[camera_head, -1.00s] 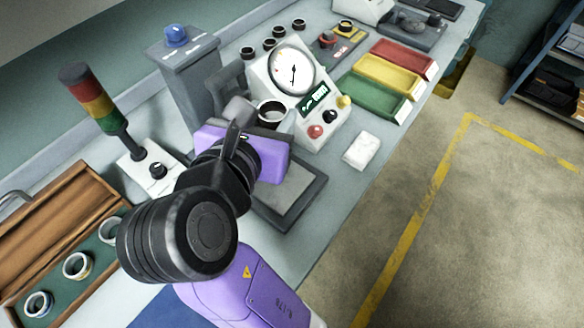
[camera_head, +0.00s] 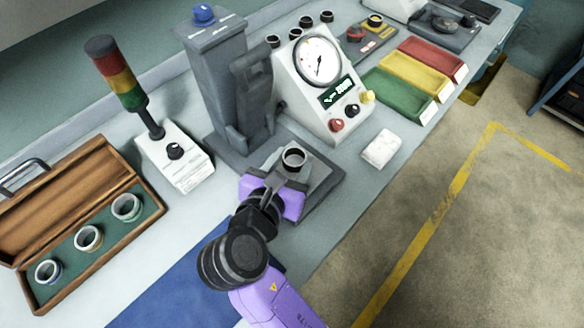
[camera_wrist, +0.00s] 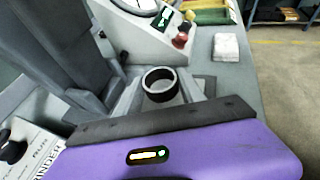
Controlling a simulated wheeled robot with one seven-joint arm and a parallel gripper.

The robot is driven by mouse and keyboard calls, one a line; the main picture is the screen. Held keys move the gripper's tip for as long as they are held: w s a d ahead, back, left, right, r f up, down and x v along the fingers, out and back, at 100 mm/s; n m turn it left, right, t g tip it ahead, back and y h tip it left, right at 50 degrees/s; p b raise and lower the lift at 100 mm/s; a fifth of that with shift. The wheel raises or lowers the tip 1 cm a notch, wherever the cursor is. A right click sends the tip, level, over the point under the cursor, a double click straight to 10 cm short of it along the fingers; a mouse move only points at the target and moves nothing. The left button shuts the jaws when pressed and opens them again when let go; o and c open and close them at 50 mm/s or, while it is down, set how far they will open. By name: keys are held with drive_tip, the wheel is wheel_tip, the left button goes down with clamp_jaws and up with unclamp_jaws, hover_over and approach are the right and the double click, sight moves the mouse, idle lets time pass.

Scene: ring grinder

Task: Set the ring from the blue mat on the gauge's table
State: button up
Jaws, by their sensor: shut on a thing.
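My gripper (camera_head: 290,167) is shut on a dark-rimmed, light metal ring (camera_head: 293,158). The ring is upright with its opening facing up. In the wrist view the ring (camera_wrist: 160,85) sits between the fingertips, beyond the purple gripper body. Ring and fingers are over a grey square plate (camera_head: 325,185) at the foot of the grey column; whether the ring touches it I cannot tell. The white-faced dial gauge (camera_head: 318,62) stands behind and to the right. The blue mat (camera_head: 165,295) lies at the front, partly hidden by my arm; its visible part is bare.
An open wooden case (camera_head: 95,235) with three rings is at the left. A stack light (camera_head: 115,75) stands behind it. A white block (camera_head: 381,149) lies right of the plate. Green, yellow and red trays (camera_head: 405,95) and several dark rings stand farther back.

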sight(292, 177)
drive_tip(key=shift+f, duration=1.65)
drive_tip(key=shift+f, duration=0.1)
drive_tip(key=o, duration=1.5)
drive_tip(key=shift+s+a+r, duration=0.1)
drive_tip(key=shift+s+r, duration=0.1)
drive_tip(key=shift+s, duration=0.05)
drive_tip(key=v, duration=1.1)
drive_tip(key=shift+s+r, duration=0.15)
drive_tip(key=shift+r, duration=0.05)
